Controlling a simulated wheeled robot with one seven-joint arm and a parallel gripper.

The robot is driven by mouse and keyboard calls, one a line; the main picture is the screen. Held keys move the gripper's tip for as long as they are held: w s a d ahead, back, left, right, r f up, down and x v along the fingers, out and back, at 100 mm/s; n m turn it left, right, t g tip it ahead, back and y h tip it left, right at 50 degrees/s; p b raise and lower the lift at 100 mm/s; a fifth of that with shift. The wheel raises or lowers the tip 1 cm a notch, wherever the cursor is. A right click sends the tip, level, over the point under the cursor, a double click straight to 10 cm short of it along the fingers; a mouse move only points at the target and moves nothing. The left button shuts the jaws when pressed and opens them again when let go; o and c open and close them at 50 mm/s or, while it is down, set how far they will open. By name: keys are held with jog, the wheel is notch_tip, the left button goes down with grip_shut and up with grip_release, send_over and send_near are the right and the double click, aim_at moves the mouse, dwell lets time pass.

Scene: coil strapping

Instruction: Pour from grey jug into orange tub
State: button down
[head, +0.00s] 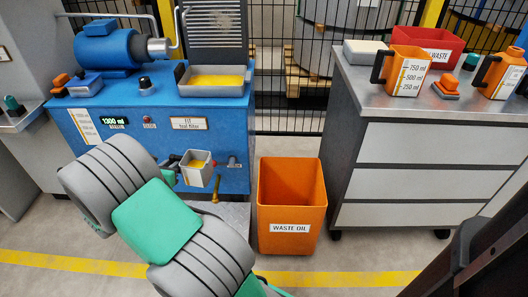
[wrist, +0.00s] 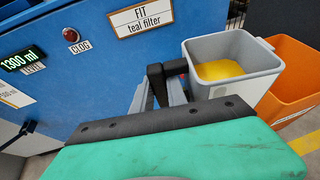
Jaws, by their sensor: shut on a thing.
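The grey jug (head: 197,176) holds yellow liquid and hangs in front of the blue machine, looking close to upright in the head view. My gripper (wrist: 167,82) is shut on the jug's handle, on the left side of the jug (wrist: 232,75) in the wrist view. The orange tub (head: 290,195), labelled WASTE OIL, stands on the floor to the right of the jug and lower. Its near part also shows behind the jug in the wrist view (wrist: 290,80). The tub's floor is not clearly visible. My arm covers part of the machine's front in the head view.
The blue machine (head: 130,135) carries a 1300 ml display, a tray of yellow liquid (head: 212,90) and a teal filter label. A grey drawer cabinet (head: 420,146) stands right of the tub, with orange measuring jugs (head: 408,72) and a red waste bin (head: 432,42) on top.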

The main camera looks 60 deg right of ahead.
jog(key=s+d+f+m+g+p, duration=0.1)
jog(key=s+d+f+m+g, duration=0.1)
jog(key=s+d, duration=0.4)
jog(key=s+d+f+m+g+p, duration=0.2)
jog(key=s+d, duration=0.5)
jog(key=d, duration=0.7)
jog(key=s+d+f+m+g+p, duration=0.1)
jog(key=s+d+f+m+g, duration=0.2)
jog(key=s+d+f, duration=0.3)
jog(key=s+d+g, duration=0.1)
jog(key=d, duration=0.3)
jog(key=shift+d, duration=0.3)
jog(key=shift+w+a+f, duration=0.1)
jog(key=shift+w+r+m+t+h+p, duration=0.1)
jog(key=shift+r+m+t+h+p, duration=0.2)
jog(key=shift+r+m+p, duration=0.7)
jog(key=shift+w+r+m+t+h+p, duration=0.15)
jog(key=shift+r+m+t+p, duration=0.25)
jog(key=shift+r+m+p, duration=0.55)
jog(key=shift+r+n+b, duration=0.25)
jog(key=shift+b, duration=0.05)
